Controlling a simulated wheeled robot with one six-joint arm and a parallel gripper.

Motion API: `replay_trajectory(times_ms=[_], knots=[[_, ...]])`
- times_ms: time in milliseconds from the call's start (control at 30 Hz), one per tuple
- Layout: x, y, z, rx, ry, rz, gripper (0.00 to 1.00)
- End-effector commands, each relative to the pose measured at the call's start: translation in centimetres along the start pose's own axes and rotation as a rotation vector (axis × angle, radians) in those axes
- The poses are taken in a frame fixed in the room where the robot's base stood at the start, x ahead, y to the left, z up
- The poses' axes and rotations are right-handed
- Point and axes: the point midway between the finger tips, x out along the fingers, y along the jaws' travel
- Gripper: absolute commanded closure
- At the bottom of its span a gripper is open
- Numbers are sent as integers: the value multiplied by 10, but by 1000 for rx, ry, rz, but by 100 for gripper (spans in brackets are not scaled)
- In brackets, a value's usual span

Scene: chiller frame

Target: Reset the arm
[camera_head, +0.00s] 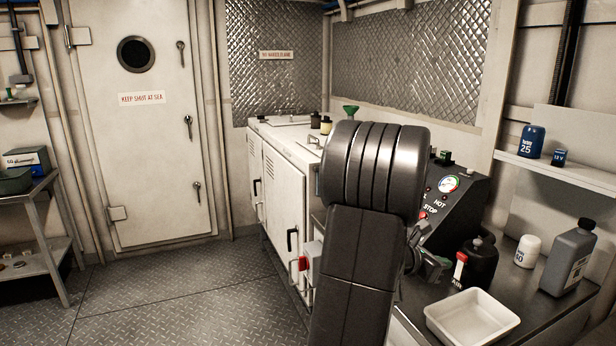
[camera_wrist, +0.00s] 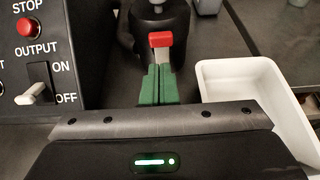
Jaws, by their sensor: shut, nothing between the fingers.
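My arm (camera_head: 358,240) rises in the middle of the head view and hides part of the bench and panel behind it. My gripper (camera_head: 440,264) shows just right of it, low over the bench. In the wrist view my gripper (camera_wrist: 158,85) has its green fingers together with nothing between them. A black bottle (camera_head: 482,262) with a red and white part stands just beyond the fingertips. Its red part (camera_wrist: 160,39) shows right past the fingers in the wrist view. I cannot tell whether the fingertips touch it.
A white tray (camera_head: 470,318) lies at the bench's front, right of the gripper. A control panel (camera_head: 458,205) with a gauge stands behind; its OUTPUT switch (camera_wrist: 38,92) is at left in the wrist view. A white jar (camera_head: 527,252) and grey bottle (camera_head: 570,258) stand right. Floor (camera_head: 190,290) at left is clear.

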Motion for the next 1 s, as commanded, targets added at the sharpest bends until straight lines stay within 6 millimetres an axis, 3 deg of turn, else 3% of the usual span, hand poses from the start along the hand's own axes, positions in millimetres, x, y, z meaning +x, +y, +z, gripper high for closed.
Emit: replay_trajectory(times_ms=[400,1000], knots=[[0,1,-24,3,-138,7,100],[-4,1,-27,4,-229,7,100]])
